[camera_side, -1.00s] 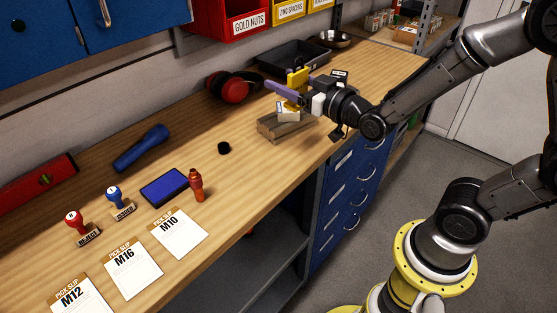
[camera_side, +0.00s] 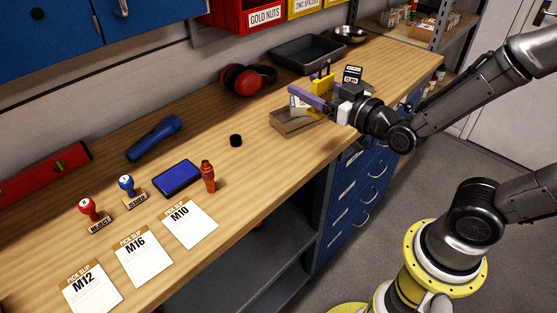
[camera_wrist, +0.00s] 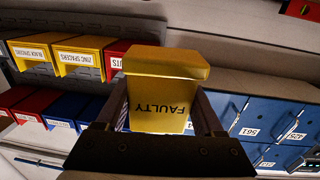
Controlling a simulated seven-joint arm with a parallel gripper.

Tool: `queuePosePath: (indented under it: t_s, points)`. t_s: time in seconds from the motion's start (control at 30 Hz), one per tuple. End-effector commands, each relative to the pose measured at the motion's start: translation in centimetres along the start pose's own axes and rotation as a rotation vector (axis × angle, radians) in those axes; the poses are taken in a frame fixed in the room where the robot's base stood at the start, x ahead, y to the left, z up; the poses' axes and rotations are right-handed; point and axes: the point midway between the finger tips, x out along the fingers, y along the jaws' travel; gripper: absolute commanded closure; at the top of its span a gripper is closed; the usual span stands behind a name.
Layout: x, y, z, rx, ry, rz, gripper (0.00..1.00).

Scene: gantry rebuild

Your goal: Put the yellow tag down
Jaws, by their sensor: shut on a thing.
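The yellow tag (camera_wrist: 160,100) is between the two fingers of my gripper (camera_wrist: 163,112) in the wrist view. It reads "FAULTY", upside down in that picture, and has a thick lip along its top edge. In the side view the tag (camera_side: 322,84) shows as a yellow piece between my gripper's purple fingers (camera_side: 314,98). My gripper is shut on it, over the back right of the workbench, above or beside a low wooden block (camera_side: 292,123). Whether the tag touches anything beneath is hidden.
A small white labelled box (camera_side: 298,101) and a black-and-white box (camera_side: 352,74) are close to my gripper. A dark tray (camera_side: 306,52) and red ear defenders (camera_side: 243,80) stand behind.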

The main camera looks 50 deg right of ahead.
Motion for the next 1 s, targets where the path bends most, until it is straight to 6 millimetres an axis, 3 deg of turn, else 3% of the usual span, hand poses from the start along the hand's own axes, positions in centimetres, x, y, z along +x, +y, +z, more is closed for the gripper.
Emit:
queuePosePath:
  t_s: [0.1,0.2,0.37,0.8,1.0]
  points:
    - [-3.9,-1.6,0.7,0.0,-0.001,-0.034,0.89]
    - [-6.2,-2.5,1.1,0.005,0.0,-0.066,0.89]
    - [-7.8,-4.0,1.0,0.016,0.009,-0.126,0.89]
    - [-7.8,-4.8,0.7,0.018,0.017,-0.151,0.89]
    - [-5.0,-5.4,2.1,0.016,0.011,-0.148,0.89]
